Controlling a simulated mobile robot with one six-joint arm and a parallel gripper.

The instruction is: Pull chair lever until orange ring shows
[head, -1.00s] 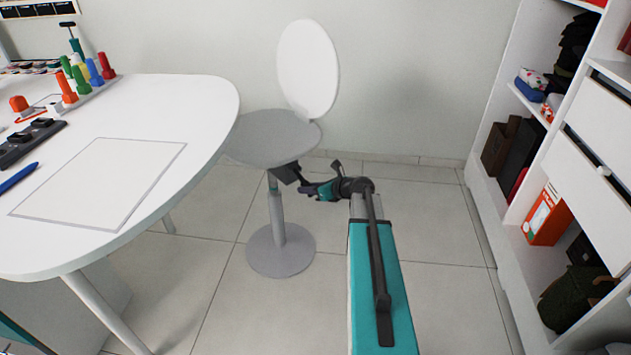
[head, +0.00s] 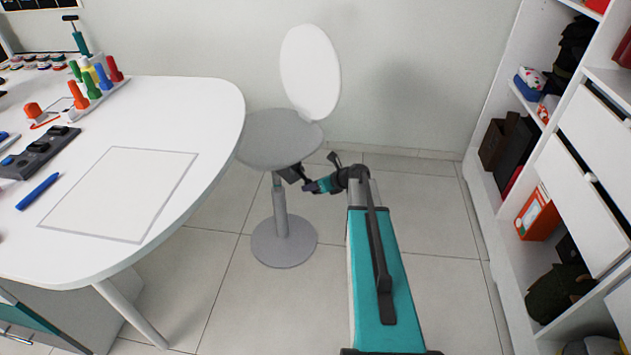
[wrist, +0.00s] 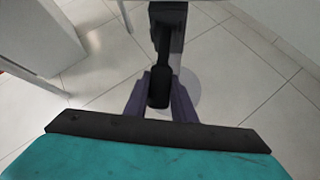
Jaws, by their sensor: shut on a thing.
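The chair has a round white back (head: 310,70), a grey seat (head: 275,139) and a grey column on a round base (head: 284,242). A dark mechanism (head: 290,173) sits under the seat. In the wrist view the black lever (wrist: 158,88) reaches down between the two fingers of my gripper (wrist: 160,100). My gripper (head: 310,187) is shut on the lever, below and right of the seat. In the wrist view the round base (wrist: 187,95) is partly hidden behind the lever and fingers. I see no orange ring on the column; its top is partly hidden.
A white desk (head: 110,245) with a blue marker (head: 38,191) and coloured pegs stands left, close to the chair. An open white wardrobe (head: 495,205) with shelves and drawers stands right.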

